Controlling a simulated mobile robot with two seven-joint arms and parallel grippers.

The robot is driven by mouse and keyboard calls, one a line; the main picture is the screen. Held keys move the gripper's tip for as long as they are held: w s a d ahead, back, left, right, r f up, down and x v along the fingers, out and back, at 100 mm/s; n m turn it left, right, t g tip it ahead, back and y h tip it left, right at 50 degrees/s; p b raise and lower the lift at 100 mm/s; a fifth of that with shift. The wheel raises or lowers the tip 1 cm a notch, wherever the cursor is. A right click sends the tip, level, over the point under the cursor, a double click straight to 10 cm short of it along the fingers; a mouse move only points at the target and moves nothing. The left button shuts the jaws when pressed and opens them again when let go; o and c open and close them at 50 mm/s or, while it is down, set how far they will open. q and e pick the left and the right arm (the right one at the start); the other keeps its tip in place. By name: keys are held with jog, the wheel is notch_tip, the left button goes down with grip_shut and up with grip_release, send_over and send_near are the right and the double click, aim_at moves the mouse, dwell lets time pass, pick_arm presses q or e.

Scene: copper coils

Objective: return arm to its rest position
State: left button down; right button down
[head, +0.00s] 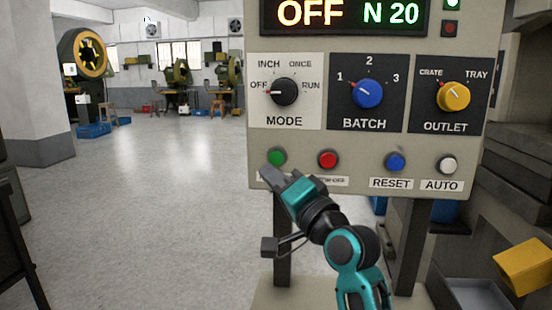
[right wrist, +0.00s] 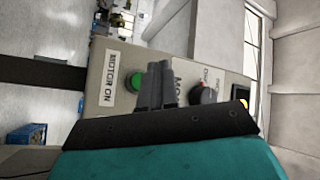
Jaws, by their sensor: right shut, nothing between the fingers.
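My right gripper (head: 270,176) is teal and dark grey. In the head view it is raised in front of the lower left of the control panel (head: 258,90), its fingertips just below the green button (head: 276,157). In the right wrist view its two fingers (right wrist: 156,84) are together and empty, beside the green button (right wrist: 136,82) and the MOTOR ON label (right wrist: 109,80). I cannot tell whether the fingertips touch the panel. My left gripper is in neither view.
The panel shows a display (head: 345,14) reading OFF N 20, black MODE (head: 284,92), blue BATCH (head: 367,94) and yellow OUTLET (head: 453,96) knobs. Red (head: 328,158), blue (head: 396,162) and white (head: 447,164) buttons line its lower edge. Open floor (head: 160,200) lies left.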

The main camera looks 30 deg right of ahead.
dwell(0.5)
